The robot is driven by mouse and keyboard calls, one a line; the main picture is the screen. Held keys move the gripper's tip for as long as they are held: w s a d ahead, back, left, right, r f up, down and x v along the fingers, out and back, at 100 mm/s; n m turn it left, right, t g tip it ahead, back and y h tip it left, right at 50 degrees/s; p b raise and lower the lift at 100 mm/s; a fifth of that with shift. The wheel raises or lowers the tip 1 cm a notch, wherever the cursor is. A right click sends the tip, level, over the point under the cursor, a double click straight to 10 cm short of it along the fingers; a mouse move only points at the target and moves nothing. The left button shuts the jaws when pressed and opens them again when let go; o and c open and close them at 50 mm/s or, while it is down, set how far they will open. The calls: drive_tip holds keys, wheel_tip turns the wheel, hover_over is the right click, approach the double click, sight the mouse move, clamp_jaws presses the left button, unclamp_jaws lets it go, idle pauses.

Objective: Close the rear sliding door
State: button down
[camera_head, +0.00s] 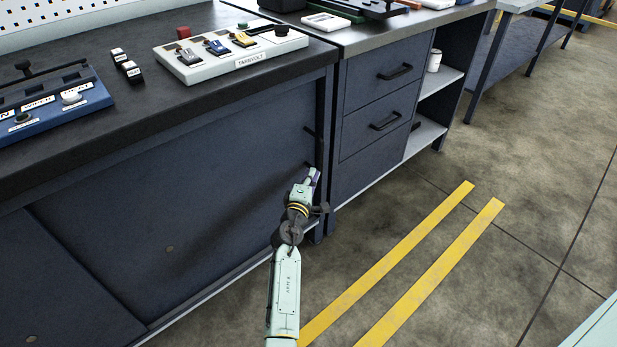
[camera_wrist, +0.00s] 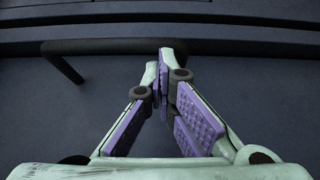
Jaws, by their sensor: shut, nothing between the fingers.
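The bench cabinet has a large dark blue sliding panel (camera_head: 190,200) and another panel (camera_head: 55,290) at the lower left. A seam separates them; I cannot tell for certain which is the rear door. A dark bar handle (camera_head: 320,145) stands near the right edge of the large panel. My gripper (camera_head: 314,176) is at the handle's lower part. In the wrist view the handle (camera_wrist: 95,47) runs across behind my fingertips (camera_wrist: 163,55). The fingers are shut, with nothing between them. They overlap the bar in view; contact is unclear.
A drawer unit (camera_head: 375,115) with open shelves (camera_head: 435,90) adjoins on the right. Control boxes (camera_head: 230,52) sit on the worktop (camera_head: 130,125). Yellow stripes (camera_head: 430,270) mark otherwise clear floor to the right of my arm.

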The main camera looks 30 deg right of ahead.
drive_tip(key=shift+r, duration=0.2)
drive_tip(key=v, duration=0.7)
drive_tip(key=shift+s+a, duration=0.15)
drive_tip(key=shift+s, duration=0.05)
